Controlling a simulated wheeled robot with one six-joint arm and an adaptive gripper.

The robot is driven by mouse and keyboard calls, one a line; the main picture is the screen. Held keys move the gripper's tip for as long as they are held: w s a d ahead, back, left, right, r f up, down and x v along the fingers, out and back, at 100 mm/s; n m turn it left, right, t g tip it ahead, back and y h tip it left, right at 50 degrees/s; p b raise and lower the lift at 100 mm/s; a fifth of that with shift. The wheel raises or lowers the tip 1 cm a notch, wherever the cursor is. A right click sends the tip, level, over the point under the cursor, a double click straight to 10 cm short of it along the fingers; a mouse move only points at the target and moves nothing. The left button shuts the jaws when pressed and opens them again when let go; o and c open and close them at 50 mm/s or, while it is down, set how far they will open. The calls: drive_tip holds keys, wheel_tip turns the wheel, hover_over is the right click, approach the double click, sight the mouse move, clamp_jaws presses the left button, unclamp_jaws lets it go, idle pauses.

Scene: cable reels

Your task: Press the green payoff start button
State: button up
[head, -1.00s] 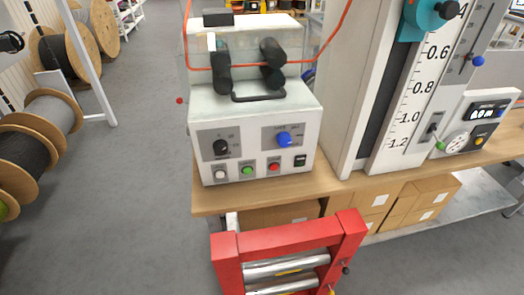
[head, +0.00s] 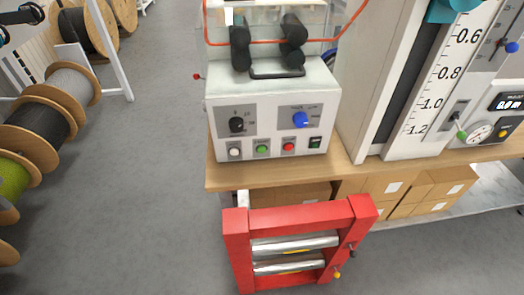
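The green button (head: 262,150) sits in the lower row on the front of a white control box (head: 271,98). A white button (head: 235,153) is to its left, and a red button (head: 289,147) is to its right. A dark switch (head: 315,142) is at the right end of the row. A black knob (head: 237,124) and a blue knob (head: 301,120) are above the row. My gripper cannot be identified in the head view; a dark part shows at the upper left edge, and I cannot tell what it is.
The box stands on a wooden bench (head: 350,172). A red roller frame (head: 299,214) stands in front of the bench. A tall scale unit (head: 433,98) is on the right. Cable reels (head: 42,132) line the left side. Grey floor (head: 158,190) is clear between the reels and the bench.

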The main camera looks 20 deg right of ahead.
clamp_jaws()
idle(1.4)
